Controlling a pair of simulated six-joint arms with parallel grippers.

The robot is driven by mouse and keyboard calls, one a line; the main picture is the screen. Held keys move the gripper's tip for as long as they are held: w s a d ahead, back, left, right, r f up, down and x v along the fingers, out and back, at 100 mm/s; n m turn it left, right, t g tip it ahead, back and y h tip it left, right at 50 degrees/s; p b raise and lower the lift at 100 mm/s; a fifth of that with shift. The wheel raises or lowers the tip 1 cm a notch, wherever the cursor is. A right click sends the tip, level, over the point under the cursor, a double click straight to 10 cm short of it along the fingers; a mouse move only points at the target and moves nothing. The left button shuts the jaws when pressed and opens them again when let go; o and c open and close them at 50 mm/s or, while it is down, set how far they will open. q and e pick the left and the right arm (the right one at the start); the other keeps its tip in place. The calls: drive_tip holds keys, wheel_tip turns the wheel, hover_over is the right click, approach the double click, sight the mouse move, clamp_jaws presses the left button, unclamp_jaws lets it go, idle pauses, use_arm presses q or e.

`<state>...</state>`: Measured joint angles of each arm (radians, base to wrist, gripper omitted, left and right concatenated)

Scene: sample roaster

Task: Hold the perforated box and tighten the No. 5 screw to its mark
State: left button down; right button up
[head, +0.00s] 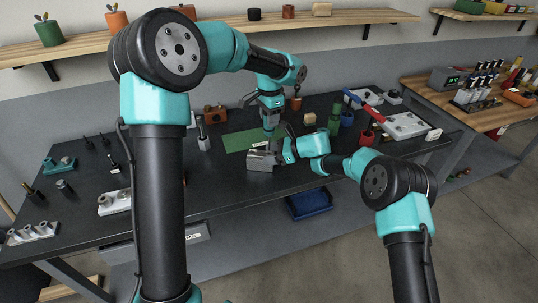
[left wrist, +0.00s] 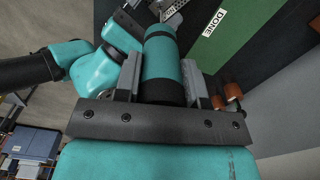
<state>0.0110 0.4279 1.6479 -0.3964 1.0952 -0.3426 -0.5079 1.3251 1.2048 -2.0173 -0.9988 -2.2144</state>
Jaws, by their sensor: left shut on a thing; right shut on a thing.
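The grey metal perforated box (head: 261,160) sits at the front edge of the dark bench, beside the green mat. My right gripper (head: 281,152) is shut on its right side. My left gripper (head: 269,115) points down above the box, shut on a teal and black cylindrical driver (left wrist: 160,62). In the left wrist view the driver sits between the two grey fingers, and part of the perforated box (left wrist: 168,8) shows past its far end. The No. 5 screw, its mark and the driver's tip are hidden or too small to tell.
The green mat (head: 236,141) lies behind the box; its DONE label (left wrist: 215,22) shows in the left wrist view. Red and blue cups (head: 367,137) and a grey plate (head: 405,126) stand to the right. Metal fixtures (head: 115,202) stand to the left. A blue bin (head: 309,203) is below.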

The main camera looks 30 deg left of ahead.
use_arm(q)
drive_tip(key=shift+f, duration=0.8)
drive_tip(key=m, duration=1.3)
drive_tip(key=shift+s, duration=0.1)
drive_tip(key=shift+n, duration=0.6)
drive_tip(key=shift+r, duration=0.1)
drive_tip(key=shift+r, duration=1)
drive_tip(key=shift+r, duration=0.15)
